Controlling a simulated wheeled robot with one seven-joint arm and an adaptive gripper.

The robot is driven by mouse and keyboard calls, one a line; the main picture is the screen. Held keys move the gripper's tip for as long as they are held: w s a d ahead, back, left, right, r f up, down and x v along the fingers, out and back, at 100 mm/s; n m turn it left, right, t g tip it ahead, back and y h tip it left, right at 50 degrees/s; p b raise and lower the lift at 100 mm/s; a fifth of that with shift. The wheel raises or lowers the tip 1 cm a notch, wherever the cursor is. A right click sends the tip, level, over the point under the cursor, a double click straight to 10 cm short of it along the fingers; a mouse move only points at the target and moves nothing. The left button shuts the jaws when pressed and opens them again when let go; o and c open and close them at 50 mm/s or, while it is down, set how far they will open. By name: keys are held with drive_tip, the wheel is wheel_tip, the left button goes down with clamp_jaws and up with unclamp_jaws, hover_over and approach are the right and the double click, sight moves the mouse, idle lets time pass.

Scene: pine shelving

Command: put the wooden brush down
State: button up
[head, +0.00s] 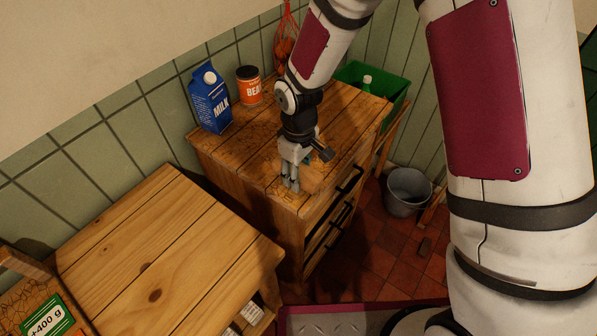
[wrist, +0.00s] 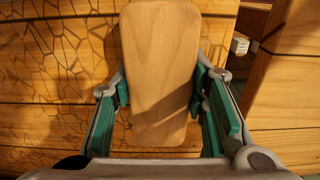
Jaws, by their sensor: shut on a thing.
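My gripper (head: 290,185) is low over the front corner of the pine cabinet top (head: 240,150). In the wrist view its green-padded fingers stand on both sides of the wooden brush (wrist: 160,70), shut on it. The brush shows as a plain, pale, rounded wooden back, lengthwise between the fingers. Its underside is hidden. In the head view the brush is hard to make out against the similar wood. I cannot tell whether it touches the cabinet top.
A blue milk carton (head: 210,100) and an orange can (head: 249,86) stand at the cabinet's back left. A green crate (head: 362,78) is at the far end. A lower pine unit (head: 160,250) stands front left. A grey bucket (head: 407,190) is on the floor at right.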

drive_tip(key=shift+f, duration=0.2)
drive_tip(key=o, duration=1.1)
drive_tip(key=s+d+r+m+t+b, duration=0.1)
drive_tip(key=d+r, duration=0.2)
drive_tip(key=r, duration=0.7)
drive_tip(key=s+d+r+m, duration=0.1)
drive_tip(key=d+r, duration=0.2)
drive_tip(key=r, duration=0.7)
drive_tip(key=s+d+r+m+t, duration=0.2)
drive_tip(key=s+d+r+m, duration=0.2)
drive_tip(key=s, duration=0.4)
drive_tip(key=s+d+r+m+t, duration=0.2)
drive_tip(key=s+d+r+m, duration=0.2)
drive_tip(key=s+d+r, duration=0.3)
drive_tip(key=shift+s+d, duration=0.45)
drive_tip(key=shift+s, duration=0.1)
